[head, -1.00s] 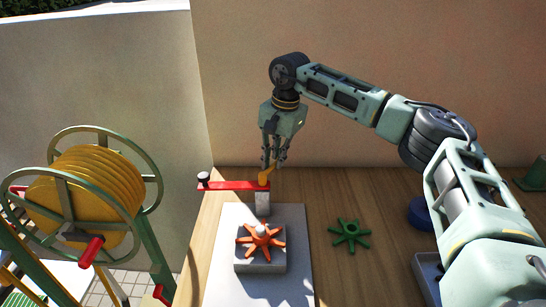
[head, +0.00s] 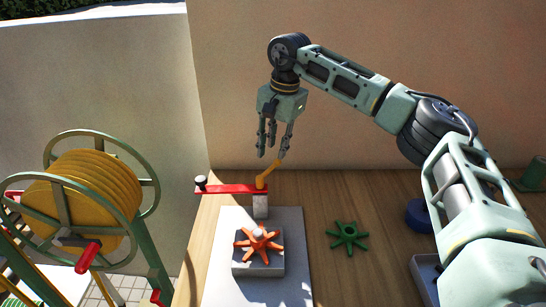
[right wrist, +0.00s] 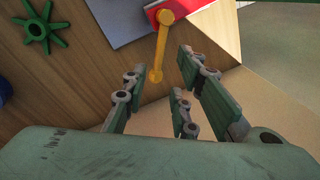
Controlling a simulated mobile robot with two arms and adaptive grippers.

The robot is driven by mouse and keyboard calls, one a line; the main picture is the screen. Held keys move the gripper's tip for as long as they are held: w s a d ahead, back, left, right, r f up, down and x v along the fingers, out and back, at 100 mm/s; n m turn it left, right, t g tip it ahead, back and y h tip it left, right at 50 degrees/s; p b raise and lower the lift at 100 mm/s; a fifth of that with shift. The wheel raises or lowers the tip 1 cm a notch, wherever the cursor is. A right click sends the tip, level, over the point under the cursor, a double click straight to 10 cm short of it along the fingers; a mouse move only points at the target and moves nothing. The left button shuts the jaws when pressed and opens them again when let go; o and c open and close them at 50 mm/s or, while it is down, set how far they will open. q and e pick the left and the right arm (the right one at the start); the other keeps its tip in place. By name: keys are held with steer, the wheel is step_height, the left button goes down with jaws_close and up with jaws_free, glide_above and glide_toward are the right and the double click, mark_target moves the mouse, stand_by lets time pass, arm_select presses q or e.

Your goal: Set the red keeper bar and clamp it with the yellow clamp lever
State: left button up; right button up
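The red keeper bar (head: 232,189) lies level, its right end on a grey post (head: 260,206) and its left end bearing a black knob (head: 200,182). The yellow clamp lever (head: 268,174) sits at the bar's right end and slants up to the right. In the right wrist view the lever (right wrist: 161,45) is beyond the fingers, with part of the bar (right wrist: 172,10) at the top. My right gripper (head: 273,153) is open and empty, fingers pointing down, just above the lever's tip. I cannot tell whether a finger touches it. My left gripper is out of view.
An orange star-shaped part (head: 258,242) sits on a grey block (head: 258,267) on a pale plate (head: 225,285). A green star-shaped part (head: 347,237) lies to the right on the wooden table (head: 380,190). A yellow-wound reel (head: 85,195) stands at the left. A wall is behind.

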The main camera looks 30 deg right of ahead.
step_height(320, 180, up, 7)
steer(key=shift+s+d+r, duration=0.15)
steer(key=shift+s+d, duration=0.1)
steer(key=shift+s, duration=0.2)
